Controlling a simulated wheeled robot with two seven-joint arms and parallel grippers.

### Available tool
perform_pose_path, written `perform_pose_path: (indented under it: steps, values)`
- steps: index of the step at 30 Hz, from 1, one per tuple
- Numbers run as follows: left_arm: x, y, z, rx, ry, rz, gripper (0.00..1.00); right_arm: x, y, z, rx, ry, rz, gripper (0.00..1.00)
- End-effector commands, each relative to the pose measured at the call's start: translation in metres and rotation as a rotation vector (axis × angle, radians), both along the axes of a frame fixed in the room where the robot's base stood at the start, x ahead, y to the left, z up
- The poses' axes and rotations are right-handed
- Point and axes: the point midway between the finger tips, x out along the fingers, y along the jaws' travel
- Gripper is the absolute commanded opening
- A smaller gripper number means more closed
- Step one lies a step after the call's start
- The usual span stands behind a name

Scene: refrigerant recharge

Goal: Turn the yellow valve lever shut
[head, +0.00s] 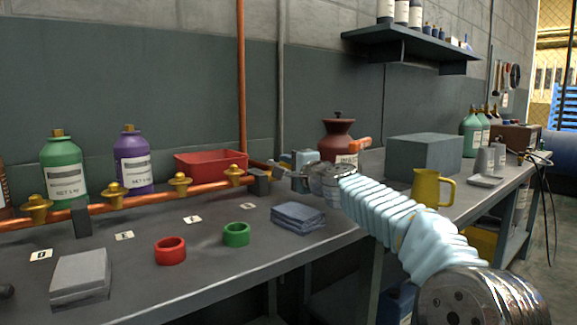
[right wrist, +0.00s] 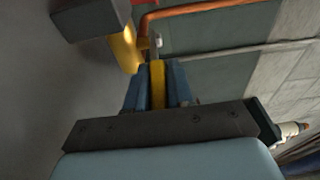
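The yellow valve lever (right wrist: 157,86) stands between the two blue fingers of my right gripper (right wrist: 156,88) in the right wrist view. The fingers lie close against both of its sides. In the head view my right gripper (head: 290,168) is at the right end of the copper pipe (head: 140,202), and the lever is hidden there or too small to tell. A brass fitting (right wrist: 126,50) shows just past the fingers in the right wrist view. My left gripper is not in view.
Brass fittings (head: 180,183) line the pipe, and a dark pipe bracket (head: 262,183) stands near the gripper. A red tray (head: 211,163), a brown-red canister (head: 336,141) and a yellow jug (head: 432,188) are nearby. Red (head: 170,251) and green (head: 236,235) rings and folded cloths (head: 298,217) lie in front.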

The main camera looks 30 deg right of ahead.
Motion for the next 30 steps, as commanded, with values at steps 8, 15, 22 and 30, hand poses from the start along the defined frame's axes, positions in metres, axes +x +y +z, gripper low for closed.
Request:
perform_pose_path:
  steps: [8, 15, 22, 30]
  values:
    - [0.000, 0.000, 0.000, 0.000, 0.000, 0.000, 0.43, 0.000, 0.000, -0.001, 0.000, 0.001, 0.001, 0.00]
    - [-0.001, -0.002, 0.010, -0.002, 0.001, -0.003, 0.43, -0.001, 0.004, 0.002, 0.002, 0.005, -0.052, 0.00]
    - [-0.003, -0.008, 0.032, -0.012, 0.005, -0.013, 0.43, -0.003, 0.012, 0.003, 0.001, 0.006, -0.204, 0.00]
    - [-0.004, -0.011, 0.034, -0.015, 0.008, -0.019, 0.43, -0.005, 0.013, -0.002, 0.000, 0.002, -0.256, 0.00]
